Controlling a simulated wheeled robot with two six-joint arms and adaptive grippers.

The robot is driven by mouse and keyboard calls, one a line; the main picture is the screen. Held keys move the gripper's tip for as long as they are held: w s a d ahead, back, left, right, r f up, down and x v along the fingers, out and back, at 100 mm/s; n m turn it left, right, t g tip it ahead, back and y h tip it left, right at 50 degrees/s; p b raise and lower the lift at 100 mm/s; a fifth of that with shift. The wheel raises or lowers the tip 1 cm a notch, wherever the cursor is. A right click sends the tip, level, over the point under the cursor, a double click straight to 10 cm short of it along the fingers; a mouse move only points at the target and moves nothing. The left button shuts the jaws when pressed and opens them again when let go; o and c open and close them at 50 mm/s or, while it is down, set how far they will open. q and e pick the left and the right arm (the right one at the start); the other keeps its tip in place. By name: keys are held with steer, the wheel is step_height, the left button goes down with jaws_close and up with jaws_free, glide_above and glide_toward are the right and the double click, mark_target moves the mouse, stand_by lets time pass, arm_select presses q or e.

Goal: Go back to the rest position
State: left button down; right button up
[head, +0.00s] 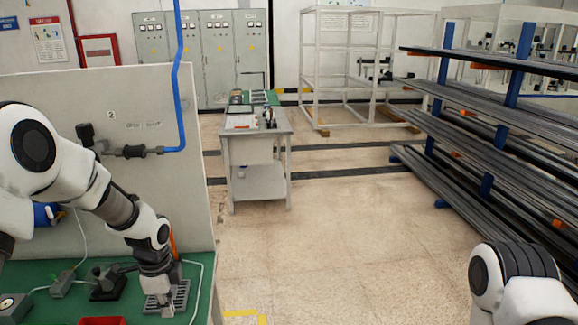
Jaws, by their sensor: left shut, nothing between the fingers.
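My left arm comes in from the left and reaches down over a green-topped workbench (55,270). At the lower right only a white and dark part of my right arm shows; my right gripper is out of the picture.
A grey panel (110,185) stands behind the bench with a blue pipe (177,80). A black fixture (106,284) and a red tray (102,321) lie near the gripper. A small grey table (258,180) stands mid-floor. A rack of bars (490,130) is at right. Open floor lies between.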

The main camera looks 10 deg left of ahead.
arm_select(q)
steer(key=s+d+f+g+b, duration=0.2)
steer(key=s+f, duration=0.5)
steer(key=f, duration=0.2)
steer(key=s+d+f+g+b, duration=0.1)
steer(key=s+d+f+g, duration=0.1)
steer(key=s+f, duration=0.6)
steer(key=s+d+f+n+t+b, duration=0.1)
steer(key=s+d+f+n, duration=0.1)
steer(key=s+f+n, duration=0.45)
steer(key=s+d+f+n+b, duration=0.2)
steer(key=s+f+n, duration=0.2)
steer(key=s, duration=0.6)
steer(key=w+n+t, duration=0.1)
steer(key=w+n, duration=0.1)
steer(key=w+n+t, duration=0.2)
steer(key=n, duration=0.1)
steer(key=shift+a, duration=0.15)
